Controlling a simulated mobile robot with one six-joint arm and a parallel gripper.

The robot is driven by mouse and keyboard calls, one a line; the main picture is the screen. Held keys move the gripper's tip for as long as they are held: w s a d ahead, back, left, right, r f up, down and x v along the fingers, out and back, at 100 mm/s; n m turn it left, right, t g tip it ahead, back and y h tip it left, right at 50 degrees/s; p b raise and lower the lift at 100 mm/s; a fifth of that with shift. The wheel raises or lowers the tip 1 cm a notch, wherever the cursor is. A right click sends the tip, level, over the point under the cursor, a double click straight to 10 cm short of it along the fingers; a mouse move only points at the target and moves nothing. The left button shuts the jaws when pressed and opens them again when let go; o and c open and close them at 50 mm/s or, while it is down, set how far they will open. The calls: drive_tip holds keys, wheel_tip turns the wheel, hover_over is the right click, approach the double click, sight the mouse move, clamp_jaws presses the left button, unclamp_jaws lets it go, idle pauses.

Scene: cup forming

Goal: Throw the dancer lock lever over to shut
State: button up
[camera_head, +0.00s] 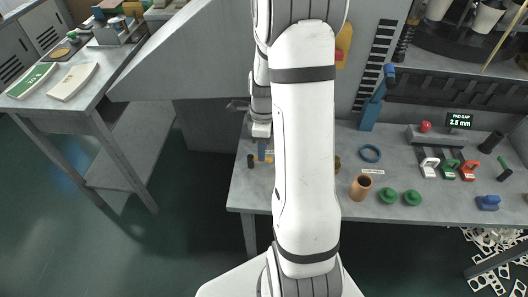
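My white arm runs up the middle of the view and hides much of what lies behind it. My gripper (262,131) is small and partly covered beside the arm, over the left end of the bench; I cannot tell whether its fingers are open or shut. A blue upright lever-like part (374,100) with a rounded top stands at the back of the bench, right of the arm, next to a black-and-white striped scale. No label marks it, so I cannot tell if it is the dancer lock lever. My gripper is well left of it, not touching it.
A grey panel (200,60) rises at left. A side table (85,85) stands further left.

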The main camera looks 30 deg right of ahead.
drive_tip(key=shift+s+a+f, duration=0.1)
drive_tip(key=shift+s+f, duration=0.1)
drive_tip(key=shift+f, duration=0.8)
drive_tip(key=shift+c, duration=0.2)
